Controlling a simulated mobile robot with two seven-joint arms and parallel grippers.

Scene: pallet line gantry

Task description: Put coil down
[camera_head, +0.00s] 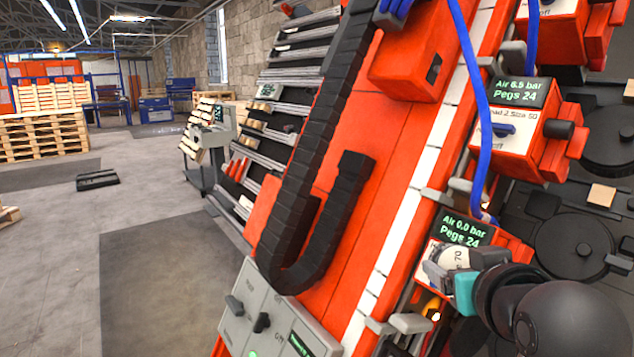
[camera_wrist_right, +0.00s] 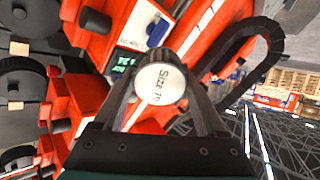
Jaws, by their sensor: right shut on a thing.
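The coil is a white, round piece marked "Size 70" with a dark ribbed rim. In the head view the coil (camera_head: 449,257) sits at lower right, tilted, in front of an orange unit whose screen (camera_head: 461,230) reads "Air 0.0 bar, Pegs 24". My right gripper (camera_head: 440,273) is shut on it. In the right wrist view the coil (camera_wrist_right: 160,84) faces the camera between both fingers of the gripper (camera_wrist_right: 162,72). I cannot tell whether the coil touches the unit. My left gripper is not in view.
Another orange unit (camera_head: 535,130) above shows "Air 6.5 bar, Pegs 24". Blue hoses (camera_head: 486,110) and a black cable chain (camera_head: 320,130) run along the orange gantry beam. A grey control box (camera_head: 262,310) stands at its lower end. Open floor (camera_head: 170,270) lies left.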

